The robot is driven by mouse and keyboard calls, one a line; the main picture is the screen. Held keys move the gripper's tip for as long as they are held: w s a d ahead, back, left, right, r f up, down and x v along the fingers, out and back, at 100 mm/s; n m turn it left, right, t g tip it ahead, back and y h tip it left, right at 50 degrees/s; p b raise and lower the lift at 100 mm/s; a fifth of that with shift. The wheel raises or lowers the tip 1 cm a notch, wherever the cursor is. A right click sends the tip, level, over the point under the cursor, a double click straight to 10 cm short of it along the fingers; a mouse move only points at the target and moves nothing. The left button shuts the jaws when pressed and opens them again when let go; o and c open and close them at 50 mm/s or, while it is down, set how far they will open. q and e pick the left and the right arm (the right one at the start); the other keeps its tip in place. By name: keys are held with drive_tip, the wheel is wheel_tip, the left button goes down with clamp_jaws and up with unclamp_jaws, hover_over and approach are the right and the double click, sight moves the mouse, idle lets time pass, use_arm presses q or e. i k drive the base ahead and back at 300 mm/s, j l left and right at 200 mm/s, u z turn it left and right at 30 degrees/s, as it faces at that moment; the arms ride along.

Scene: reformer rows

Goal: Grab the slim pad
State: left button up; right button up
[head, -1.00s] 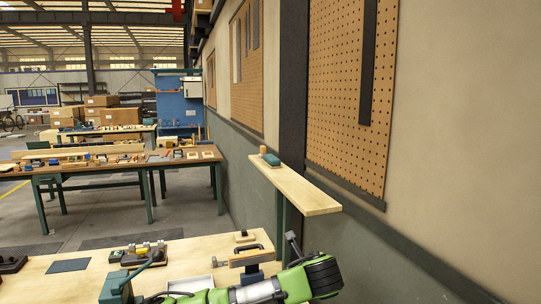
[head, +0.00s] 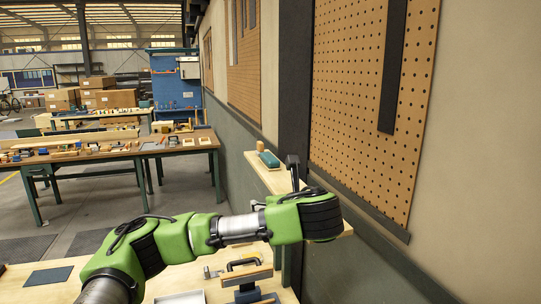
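A flat dark blue-grey pad (head: 48,276) lies on the near wooden workbench at lower left, clear of my arm. A small green block (head: 269,159) lies on the wall shelf; I cannot tell for sure which of the two is the slim pad. My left arm comes in from the lower left and stretches across to the shelf. Its dark end part (head: 293,172) shows close to the right of the green block, seemingly apart from it. The fingers are not clear, and nothing is visibly held. My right gripper is out of view.
The narrow wooden shelf (head: 258,176) juts from the wall, partly behind my arm; a wooden cylinder (head: 261,145) stands behind the green block. A wood-handled tool (head: 246,275) and a light tray (head: 180,298) are on the near bench. Pegboard (head: 365,110) covers the right wall.

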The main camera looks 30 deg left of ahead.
sight(269, 161)
drive_tip(key=i+j, duration=1)
drive_tip(key=i, duration=0.2)
